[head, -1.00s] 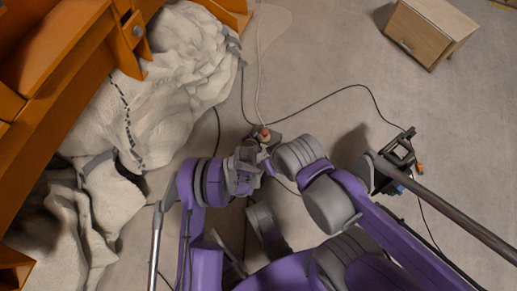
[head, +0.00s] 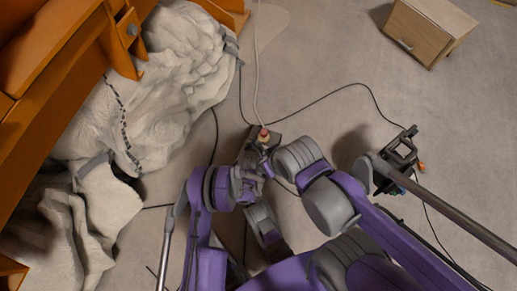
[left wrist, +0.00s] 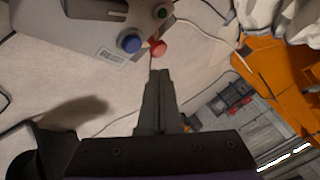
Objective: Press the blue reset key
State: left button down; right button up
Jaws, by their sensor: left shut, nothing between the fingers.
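The blue reset key (left wrist: 130,43) is a round blue button on a grey control box (left wrist: 85,32) in the left wrist view. In the head view the red button (head: 264,135) shows by my left gripper (head: 252,163); the blue key is not discernible there. My right gripper cannot be made out.
White sand-like mounds (head: 175,75) and an orange frame (head: 60,80) lie left. A wooden cabinet (head: 428,32) stands upper right. A black bracket device (head: 397,160) is at right. Dark cables (head: 325,95) cross the floor, which is open at the upper middle.

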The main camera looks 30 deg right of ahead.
pick_arm(q)
jog(key=shift+f+b, duration=0.7)
jog(key=shift+f, duration=0.95)
dwell(0.8)
jog(key=shift+f, duration=0.4)
jog(key=shift+f, duration=0.5)
dwell(0.7)
jog(key=shift+r, duration=0.1)
jog(key=shift+r+p, duration=0.35)
jog(key=shift+r, duration=0.5)
jog(key=shift+r+p, duration=1)
jog(key=shift+r, duration=1.5)
